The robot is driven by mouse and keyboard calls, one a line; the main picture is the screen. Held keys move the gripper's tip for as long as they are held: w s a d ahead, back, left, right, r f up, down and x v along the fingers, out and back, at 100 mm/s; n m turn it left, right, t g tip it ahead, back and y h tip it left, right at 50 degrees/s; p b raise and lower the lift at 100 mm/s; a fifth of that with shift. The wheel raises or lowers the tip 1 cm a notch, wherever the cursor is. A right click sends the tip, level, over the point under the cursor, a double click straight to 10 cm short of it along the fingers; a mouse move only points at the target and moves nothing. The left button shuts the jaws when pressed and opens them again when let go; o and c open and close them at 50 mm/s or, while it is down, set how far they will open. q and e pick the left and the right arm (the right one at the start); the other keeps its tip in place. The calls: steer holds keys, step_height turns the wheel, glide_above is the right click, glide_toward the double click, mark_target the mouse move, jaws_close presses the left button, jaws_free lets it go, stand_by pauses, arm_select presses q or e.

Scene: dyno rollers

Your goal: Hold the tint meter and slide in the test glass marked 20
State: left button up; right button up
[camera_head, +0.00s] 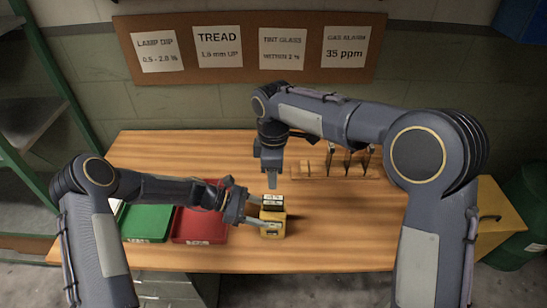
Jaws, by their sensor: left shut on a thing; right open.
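The tint meter (271,229) is a small yellow box standing on the wooden table near the middle. My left gripper (268,212) reaches it from the left and is shut on it, with fingers at its far and near sides. A dark piece with pale markings (273,203) shows at the meter's top; I cannot tell whether it is a test glass or part of the meter. My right gripper (276,182) is open and points down just behind the meter. Nothing is visibly held in it. No mark 20 is readable.
A wooden rack (312,170) with several upright dark items stands at the back right. A green tray (146,222) and a red tray (190,228) lie to the left. A board (220,75) with paper labels hangs on the wall. The table's front right is clear.

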arm_select(q)
steer(key=o, duration=0.9)
steer(key=shift+a, duration=0.1)
